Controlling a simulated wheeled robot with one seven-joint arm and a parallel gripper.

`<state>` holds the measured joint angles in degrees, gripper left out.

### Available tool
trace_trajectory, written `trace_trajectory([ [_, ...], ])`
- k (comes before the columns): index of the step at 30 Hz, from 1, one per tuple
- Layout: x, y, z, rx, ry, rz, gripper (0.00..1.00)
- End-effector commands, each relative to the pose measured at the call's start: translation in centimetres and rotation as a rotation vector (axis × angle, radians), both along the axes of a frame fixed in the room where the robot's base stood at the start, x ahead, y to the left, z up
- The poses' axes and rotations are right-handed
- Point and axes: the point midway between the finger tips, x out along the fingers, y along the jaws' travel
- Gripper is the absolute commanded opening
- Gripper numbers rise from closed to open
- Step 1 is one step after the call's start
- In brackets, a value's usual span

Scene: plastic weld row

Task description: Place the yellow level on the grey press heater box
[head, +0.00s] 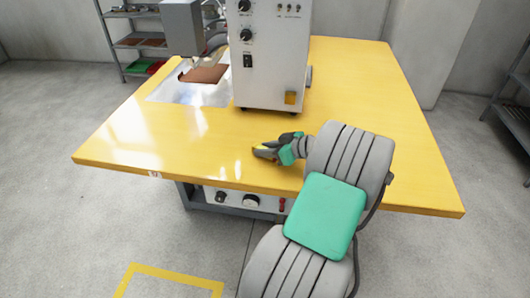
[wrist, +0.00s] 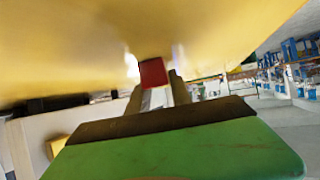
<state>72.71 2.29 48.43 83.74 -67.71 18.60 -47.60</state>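My gripper (head: 264,152) is low over the front middle of the yellow table. Its dark fingers show in the wrist view (wrist: 155,92) with a small red piece (wrist: 152,72) at the tips. I cannot tell whether the fingers grip it or it lies beyond them. A little yellow shows by the fingertips in the head view, but I cannot make out a level as a separate thing. A grey box (head: 183,27), which looks like the press heater box, stands at the back left above a metal plate (head: 215,94). My gripper is well in front of it.
A tall pale control cabinet (head: 268,50) with knobs stands at the table's back, between my gripper and the far side. The yellow tabletop (head: 360,85) is clear to the right. A brown sheet (head: 203,74) lies on the metal plate. Shelves (head: 140,42) stand behind.

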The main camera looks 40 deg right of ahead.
Motion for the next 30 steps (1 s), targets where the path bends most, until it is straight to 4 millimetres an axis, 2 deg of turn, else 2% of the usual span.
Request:
trace_trajectory([
  [1,0.0,0.0,0.0,0.0,0.0,0.0,0.21],
  [9,0.0,0.0,0.0,0.0,0.0,0.0,0.0],
  [23,0.0,0.0,0.2,-0.001,0.0,0.0,0.0],
  [26,0.0,0.0,0.9,-0.002,-0.002,0.0,0.0],
  [30,0.0,-0.1,3.1,-0.005,-0.002,0.001,0.0],
])
